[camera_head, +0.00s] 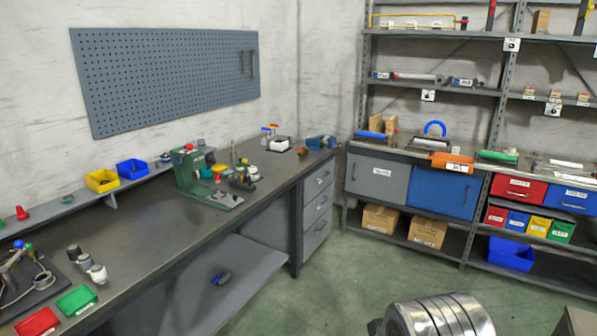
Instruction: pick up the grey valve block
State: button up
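I cannot pick out the grey valve block for certain at this size. Small grey fittings (84,262) stand in a cluster on the left part of the workbench. A dark object (242,183) sits beside the green press (190,172) on the same bench. A small dark grey piece with a blue end (221,279) lies on the bench's lower shelf. My gripper is not in view.
The long dark workbench (150,235) runs along the left wall, its middle mostly clear. Yellow (102,181) and blue (132,169) bins stand at its back. Grey shelving (497,110) fills the right. Green floor (335,280) between them is open.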

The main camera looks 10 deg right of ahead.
aim_at(439, 81)
jog(key=i, duration=1.85)
jog(key=z, duration=1.3)
jog(key=i, duration=1.6)
